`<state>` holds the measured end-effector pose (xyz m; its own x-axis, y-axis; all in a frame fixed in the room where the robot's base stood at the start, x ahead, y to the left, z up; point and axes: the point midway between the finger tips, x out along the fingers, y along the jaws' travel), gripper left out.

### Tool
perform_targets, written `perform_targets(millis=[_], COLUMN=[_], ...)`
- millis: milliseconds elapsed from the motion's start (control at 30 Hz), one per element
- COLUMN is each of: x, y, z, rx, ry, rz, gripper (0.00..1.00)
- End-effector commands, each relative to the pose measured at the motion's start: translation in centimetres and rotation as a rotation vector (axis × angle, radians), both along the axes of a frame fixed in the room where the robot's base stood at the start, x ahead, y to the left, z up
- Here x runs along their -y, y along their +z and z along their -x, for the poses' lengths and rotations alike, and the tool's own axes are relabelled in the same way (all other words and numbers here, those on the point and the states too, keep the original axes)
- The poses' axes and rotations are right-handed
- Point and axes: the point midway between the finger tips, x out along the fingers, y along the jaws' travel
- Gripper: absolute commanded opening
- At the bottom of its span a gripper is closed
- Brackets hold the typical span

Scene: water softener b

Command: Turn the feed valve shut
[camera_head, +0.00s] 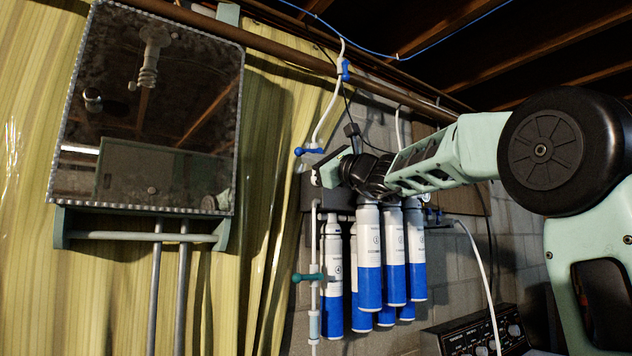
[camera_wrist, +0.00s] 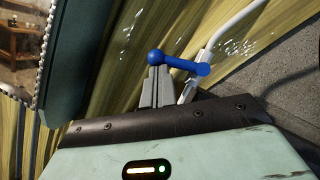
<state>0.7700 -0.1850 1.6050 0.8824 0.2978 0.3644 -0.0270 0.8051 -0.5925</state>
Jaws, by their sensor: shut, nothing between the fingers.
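A blue lever valve (camera_head: 310,151) sits on the white tube at the upper left of the filter rack. Its lever lies roughly level, with the ball end to the left. In the wrist view the blue lever (camera_wrist: 182,63) is just beyond my fingertips, its ball end right at them. My gripper (camera_wrist: 157,75) is shut and empty; I cannot tell whether it touches the ball. In the head view my gripper (camera_head: 320,174) is just below the lever. A teal-handled valve (camera_head: 312,277) is on the pipe lower down. No label shows which valve is the feed valve.
Several blue-and-white filter cartridges (camera_head: 368,255) hang below my wrist. Another blue valve (camera_head: 345,70) is higher on the tube. A mirror cabinet (camera_head: 150,110) stands left on the yellow panelled wall. A dark control box (camera_head: 480,335) is at lower right.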

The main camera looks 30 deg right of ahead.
Motion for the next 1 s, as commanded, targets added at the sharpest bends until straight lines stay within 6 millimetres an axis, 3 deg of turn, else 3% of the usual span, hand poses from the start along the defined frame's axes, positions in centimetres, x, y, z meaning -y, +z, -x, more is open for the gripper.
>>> perform_targets(millis=[400,1000], x=[-0.5,-0.5], y=[0.5,0.4], z=[0.0,-0.1], rx=[-0.005,-0.006], ry=[0.002,0.001], rz=[-0.142,-0.151], gripper=[0.00,0.00])
